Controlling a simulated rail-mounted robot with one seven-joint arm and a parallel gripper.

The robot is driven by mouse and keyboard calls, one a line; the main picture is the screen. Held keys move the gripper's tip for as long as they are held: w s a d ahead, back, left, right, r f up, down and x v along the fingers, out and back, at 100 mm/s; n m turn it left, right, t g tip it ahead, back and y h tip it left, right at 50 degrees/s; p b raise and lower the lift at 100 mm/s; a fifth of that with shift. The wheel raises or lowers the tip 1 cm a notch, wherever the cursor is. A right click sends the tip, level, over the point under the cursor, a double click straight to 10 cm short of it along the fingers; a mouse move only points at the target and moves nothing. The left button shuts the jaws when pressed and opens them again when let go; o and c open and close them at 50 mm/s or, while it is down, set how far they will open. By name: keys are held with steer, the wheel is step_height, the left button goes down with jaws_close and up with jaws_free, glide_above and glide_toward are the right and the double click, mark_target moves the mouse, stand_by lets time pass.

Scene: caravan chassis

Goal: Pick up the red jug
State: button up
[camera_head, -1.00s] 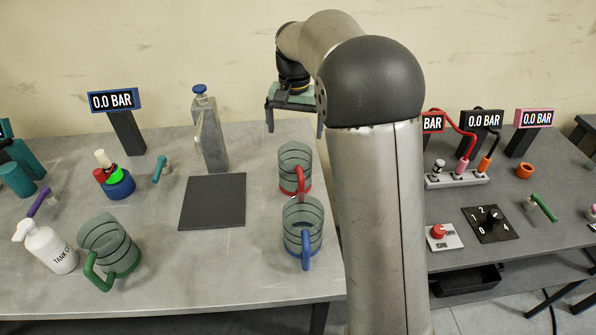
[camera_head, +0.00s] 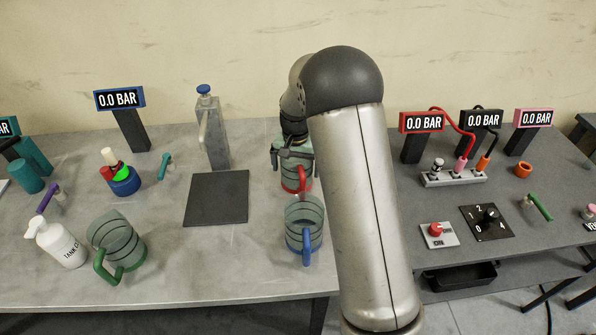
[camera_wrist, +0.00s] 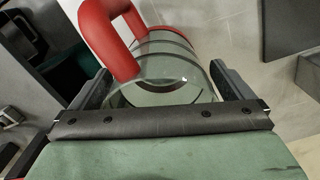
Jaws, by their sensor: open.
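The red jug, a clear glass jug with dark rings and a red handle (camera_head: 296,179), stands on the grey table behind the blue-handled jug. My gripper (camera_head: 293,153) is down over it, and hides much of its upper part. In the wrist view the red jug (camera_wrist: 168,62) lies between the two open fingers of my gripper (camera_wrist: 165,88), one finger on each side, with its red handle (camera_wrist: 112,32) at upper left. Whether the fingers touch the glass cannot be told.
A blue-handled jug (camera_head: 304,222) stands just in front of the red one. A green-handled jug (camera_head: 115,242) and a white pump bottle (camera_head: 60,243) stand at left.

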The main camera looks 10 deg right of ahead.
steer(key=shift+f, duration=0.15)
steer(key=c, duration=1)
